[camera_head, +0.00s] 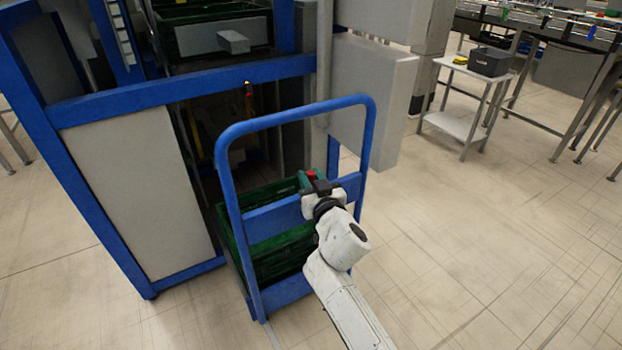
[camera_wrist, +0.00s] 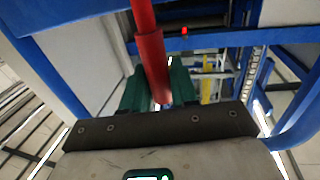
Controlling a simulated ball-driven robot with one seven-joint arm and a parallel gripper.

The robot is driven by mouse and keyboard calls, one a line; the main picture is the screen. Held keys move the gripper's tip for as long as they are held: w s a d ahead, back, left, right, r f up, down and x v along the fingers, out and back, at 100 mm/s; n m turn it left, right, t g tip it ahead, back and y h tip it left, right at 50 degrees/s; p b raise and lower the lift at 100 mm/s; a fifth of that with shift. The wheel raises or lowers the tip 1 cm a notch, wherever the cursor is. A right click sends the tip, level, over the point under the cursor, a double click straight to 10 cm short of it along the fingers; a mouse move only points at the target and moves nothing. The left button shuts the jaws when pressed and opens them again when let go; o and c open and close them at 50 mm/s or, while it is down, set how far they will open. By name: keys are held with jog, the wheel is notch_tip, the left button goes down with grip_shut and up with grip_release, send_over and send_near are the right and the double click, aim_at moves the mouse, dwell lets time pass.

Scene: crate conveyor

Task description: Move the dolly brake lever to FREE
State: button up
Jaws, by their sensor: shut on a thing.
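The blue dolly (camera_head: 226,185) stands in front of the blue-framed machine, with its hoop-shaped handle upright. Green crates (camera_head: 275,255) sit on it behind the handle. My gripper (camera_head: 308,178) is at the right side of the dolly's crossbar, with the arm coming from the lower right. The red brake lever (camera_wrist: 151,55) runs down between the green fingers of my gripper (camera_wrist: 156,90) in the wrist view, and the gripper is shut on it. Only a small red part of the lever shows in the head view. No FREE marking is readable.
The blue machine frame (camera_head: 190,92) with grey panels stands close behind and left of the dolly. A white side table (camera_head: 455,126) with a dark bin (camera_head: 490,62) is at the upper right. The floor at right is clear.

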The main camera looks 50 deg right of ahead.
aim_at(277, 205)
grip_shut()
jog(key=a+f+n+b, duration=0.1)
jog(key=a+n+b, duration=0.2)
jog(key=b, duration=0.1)
jog(key=w+a+f+n+t+b, duration=0.1)
jog(key=a+n+b, duration=0.2)
jog(key=b, duration=0.1)
jog(key=w+a+f+n+t+b, duration=0.1)
jog(key=a+f+n+b, duration=0.1)
jog(key=a+n+b, duration=0.1)
jog(key=shift+w+n+b, duration=0.25)
jog(key=shift+n+b, duration=0.25)
jog(key=shift+b, duration=0.6)
jog(key=o, duration=0.6)
grip_release()
jog(key=shift+o, duration=0.3)
